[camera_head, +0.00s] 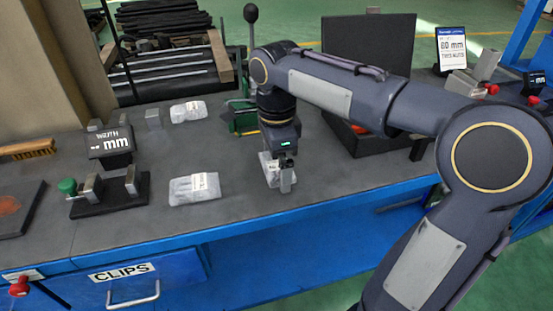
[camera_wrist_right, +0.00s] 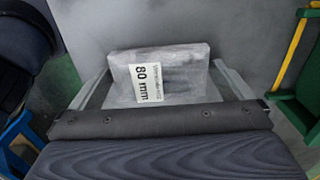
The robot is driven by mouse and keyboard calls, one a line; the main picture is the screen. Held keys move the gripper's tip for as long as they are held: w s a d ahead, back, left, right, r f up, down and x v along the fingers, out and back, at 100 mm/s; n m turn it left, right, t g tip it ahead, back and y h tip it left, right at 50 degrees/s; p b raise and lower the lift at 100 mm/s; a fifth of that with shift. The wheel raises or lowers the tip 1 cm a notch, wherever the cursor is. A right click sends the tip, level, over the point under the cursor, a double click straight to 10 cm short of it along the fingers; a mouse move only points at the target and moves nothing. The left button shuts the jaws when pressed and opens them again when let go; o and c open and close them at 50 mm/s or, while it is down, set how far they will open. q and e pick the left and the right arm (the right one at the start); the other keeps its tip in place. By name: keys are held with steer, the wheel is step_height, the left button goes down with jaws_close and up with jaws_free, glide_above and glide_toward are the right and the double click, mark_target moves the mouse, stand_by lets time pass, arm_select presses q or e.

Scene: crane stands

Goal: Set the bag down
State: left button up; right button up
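My right gripper (camera_head: 281,178) points down over the dark bench top, right of the middle. A small clear bag (camera_head: 266,168) with grey contents is between its fingers, partly hidden by them in the head view. In the right wrist view the bag (camera_wrist_right: 185,72) has a white label reading 80 mm, and the right gripper's fingers (camera_wrist_right: 162,85) lie against its two sides. The bag is at or very near the bench surface; I cannot tell whether it touches. My left gripper is not in view.
Two other clear bags lie on the bench (camera_head: 150,222), a near one (camera_head: 195,188) and a far one (camera_head: 188,111). A width gauge (camera_head: 110,142) and a clamp fixture (camera_head: 108,193) stand left. A green stand (camera_head: 242,120) is close behind the gripper; a black open case (camera_head: 372,140) is right.

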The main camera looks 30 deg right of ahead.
step_height(320, 180, up, 12)
steer(key=p, duration=0.4)
steer(key=s+f+n, duration=0.2)
steer(key=n, duration=0.1)
steer(key=s+f+n+t+y, duration=0.1)
steer(key=s+n, duration=0.2)
steer(key=s+f+n+t+y, duration=0.1)
steer(key=s+f+n, duration=0.1)
steer(key=s, duration=0.1)
steer(key=shift+s+d+f+n, duration=0.1)
steer(key=shift+s+f+n, duration=0.1)
steer(key=shift+f+n, duration=0.2)
steer(key=s+a+f+n+t+y, duration=0.1)
steer(key=s+a+f+n+t, duration=0.2)
steer(key=s+f+n, duration=0.5)
step_height(320, 180, down, 3)
steer(key=shift+s+a+r+n+t+y, duration=0.15)
steer(key=shift+s+a+n+t+y, duration=0.2)
steer(key=shift+a+n, duration=0.55)
steer(key=shift+w+d, duration=0.1)
steer(key=shift+d, duration=0.15)
step_height(320, 180, up, 12)
steer(key=p, duration=1.1)
